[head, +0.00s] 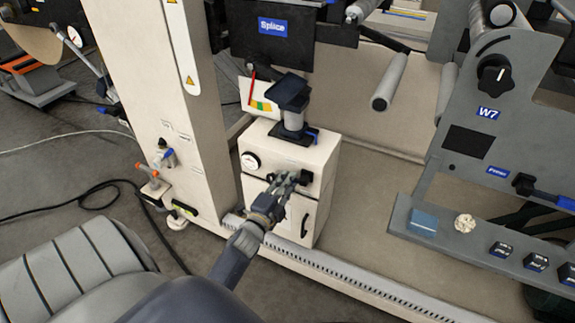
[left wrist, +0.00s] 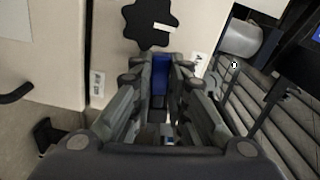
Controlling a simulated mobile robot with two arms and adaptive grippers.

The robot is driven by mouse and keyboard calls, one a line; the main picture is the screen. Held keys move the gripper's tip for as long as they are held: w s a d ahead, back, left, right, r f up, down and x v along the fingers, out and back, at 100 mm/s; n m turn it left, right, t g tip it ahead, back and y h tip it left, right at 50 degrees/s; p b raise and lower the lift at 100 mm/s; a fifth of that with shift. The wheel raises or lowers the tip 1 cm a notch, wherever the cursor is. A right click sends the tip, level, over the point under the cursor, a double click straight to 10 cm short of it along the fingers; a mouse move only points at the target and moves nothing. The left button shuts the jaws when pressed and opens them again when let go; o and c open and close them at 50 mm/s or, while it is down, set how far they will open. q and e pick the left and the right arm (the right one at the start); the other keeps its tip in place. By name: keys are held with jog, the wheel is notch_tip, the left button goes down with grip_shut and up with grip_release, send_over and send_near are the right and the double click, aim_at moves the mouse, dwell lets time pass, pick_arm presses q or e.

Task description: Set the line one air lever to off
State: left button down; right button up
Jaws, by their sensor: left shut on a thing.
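My left gripper (head: 283,181) is at the front of the cream cabinet (head: 327,160), near its upper middle. In the left wrist view my gripper (left wrist: 160,66) is shut on a blue lever (left wrist: 160,76), whose blue face shows between the fingertips. The lever's pivot is hidden, and in the head view the gripper covers the lever. A small white label stands on each side: one on the left (left wrist: 97,84) and one on the right (left wrist: 200,66). Their print is too small to read surely. My right gripper is in neither view.
A black star knob (left wrist: 151,24) sits close beside the fingertips. The cabinet front carries a round gauge (head: 250,161) and a black knob (head: 306,177). A post at left holds blue (head: 166,156) and orange (head: 151,172) valve handles. A grey shelf (head: 450,243) stands at right.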

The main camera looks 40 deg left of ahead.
pick_arm(q)
jog(key=shift+r+m, duration=0.35)
jog(key=shift+m, duration=0.65)
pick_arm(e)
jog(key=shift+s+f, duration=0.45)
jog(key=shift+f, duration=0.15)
pick_arm(q)
jog(key=c, duration=1.6)
grip_release()
jog(key=shift+o, duration=0.2)
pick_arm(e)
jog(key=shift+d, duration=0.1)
pick_arm(q)
jog(key=v, duration=1.2)
jog(key=shift+r, duration=0.1)
